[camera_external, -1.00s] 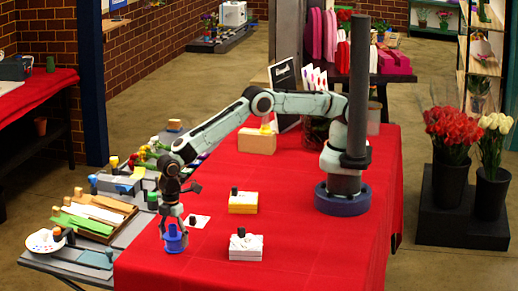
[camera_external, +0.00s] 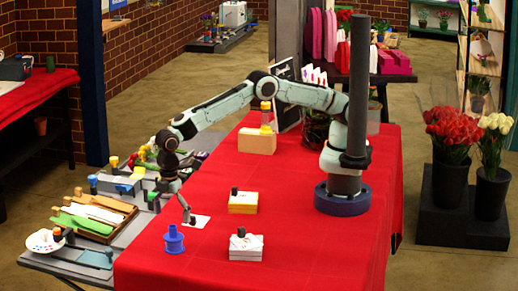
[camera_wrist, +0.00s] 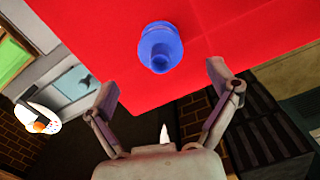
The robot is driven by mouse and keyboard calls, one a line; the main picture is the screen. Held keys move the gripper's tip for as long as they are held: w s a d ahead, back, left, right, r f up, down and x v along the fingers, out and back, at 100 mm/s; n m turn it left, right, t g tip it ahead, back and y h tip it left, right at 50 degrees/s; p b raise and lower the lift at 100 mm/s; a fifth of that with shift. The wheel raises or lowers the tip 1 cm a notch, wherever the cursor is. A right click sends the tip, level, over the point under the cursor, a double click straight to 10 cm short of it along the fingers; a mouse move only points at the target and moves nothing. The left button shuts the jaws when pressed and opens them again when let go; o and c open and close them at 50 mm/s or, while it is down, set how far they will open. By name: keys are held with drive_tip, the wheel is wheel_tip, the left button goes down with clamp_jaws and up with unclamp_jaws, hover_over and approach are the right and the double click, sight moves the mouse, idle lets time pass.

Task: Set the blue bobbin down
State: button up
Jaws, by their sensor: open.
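The blue bobbin (camera_external: 174,240) stands upright on the red tablecloth near the table's front left part. In the wrist view the bobbin (camera_wrist: 160,47) shows beyond the fingertips, between their lines and clear of both. My gripper (camera_external: 188,217) is up and to the right of the bobbin in the external view, apart from it. In the wrist view my gripper (camera_wrist: 165,85) has its two fingers spread wide with nothing between them.
A yellow box (camera_external: 243,204) and a white box (camera_external: 245,249) stand further right. Trays with green and white pieces (camera_external: 88,217) lie left of the table. Cloth around the bobbin is clear.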

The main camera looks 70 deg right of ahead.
sight(173, 226)
wheel_tip(173, 226, up, 6)
drive_tip(key=shift+f, duration=0.15)
drive_tip(key=s+d+r+m, duration=0.35)
drive_tip(key=d+r, duration=0.35)
drive_tip(key=d, duration=0.5)
drive_tip(key=s+d+r+m, duration=0.2)
drive_tip(key=d+r+m, duration=0.2)
drive_tip(key=d+r, duration=0.55)
drive_tip(key=s+d+f+m, duration=0.2)
drive_tip(key=s+d+m, duration=0.1)
drive_tip(key=s+d, duration=0.4)
drive_tip(key=s+d+f+m, duration=0.3)
drive_tip(key=s+d, duration=0.4)
drive_tip(key=s, duration=0.5)
drive_tip(key=shift+d+f+y, duration=0.15)
drive_tip(key=shift+y, duration=0.25)
drive_tip(key=shift+w, duration=0.1)
